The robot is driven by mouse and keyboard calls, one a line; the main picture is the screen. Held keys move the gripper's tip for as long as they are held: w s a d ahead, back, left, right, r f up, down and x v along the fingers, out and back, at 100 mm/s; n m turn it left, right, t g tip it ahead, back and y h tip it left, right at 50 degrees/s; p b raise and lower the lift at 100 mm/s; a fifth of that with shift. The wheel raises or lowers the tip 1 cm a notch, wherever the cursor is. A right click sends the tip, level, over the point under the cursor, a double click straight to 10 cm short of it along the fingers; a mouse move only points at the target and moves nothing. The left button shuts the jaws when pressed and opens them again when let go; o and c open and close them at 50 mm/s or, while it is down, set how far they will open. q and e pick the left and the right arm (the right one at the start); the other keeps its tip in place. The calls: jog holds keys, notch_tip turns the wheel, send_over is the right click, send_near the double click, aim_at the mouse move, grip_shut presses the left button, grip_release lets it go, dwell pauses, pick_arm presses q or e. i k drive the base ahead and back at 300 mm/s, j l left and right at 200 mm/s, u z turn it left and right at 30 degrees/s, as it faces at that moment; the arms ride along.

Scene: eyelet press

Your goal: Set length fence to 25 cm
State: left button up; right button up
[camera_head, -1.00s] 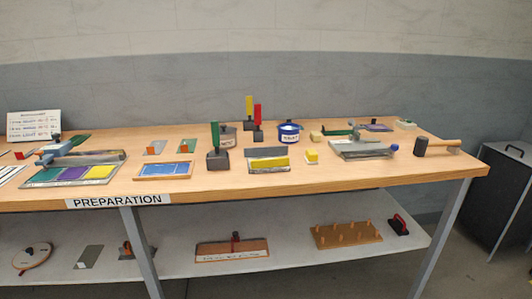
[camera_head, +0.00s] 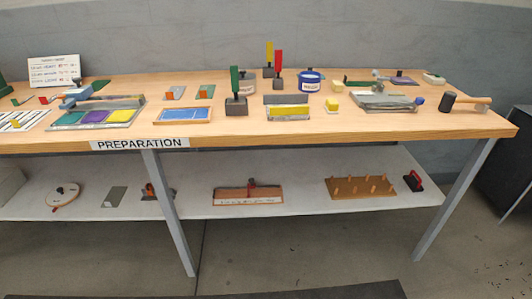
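Neither of my grippers is in view. No part is clearly marked as the length fence, and no 25 cm mark can be read. A wooden board (camera_head: 232,197) with a pale printed strip and a dark and red upright piece lies on the lower shelf. A grey metal device (camera_head: 384,101) with a blue knob sits at the right of the bench top. Another device (camera_head: 75,97) with a blue-grey part stands at the left, behind a tray of purple, green and yellow panels (camera_head: 94,117). I cannot tell which of these carries the fence.
The wooden bench (camera_head: 350,130) bears a "PREPARATION" label (camera_head: 140,143). Upright green, yellow and red paddles, a blue pot (camera_head: 311,82) and a mallet (camera_head: 466,101) stand on it. A peg board (camera_head: 361,187) lies on the lower shelf (camera_head: 300,206). Floor is clear in front, beside a dark mat (camera_head: 345,291).

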aim_at(251, 185)
jog(key=i+l, duration=0.25)
jog(key=i, duration=0.3)
jog(key=i+l, duration=0.3)
jog(key=i, duration=0.2)
jog(key=i+l, duration=0.25)
jog(key=i, duration=0.3)
jog(key=j+u, duration=0.05)
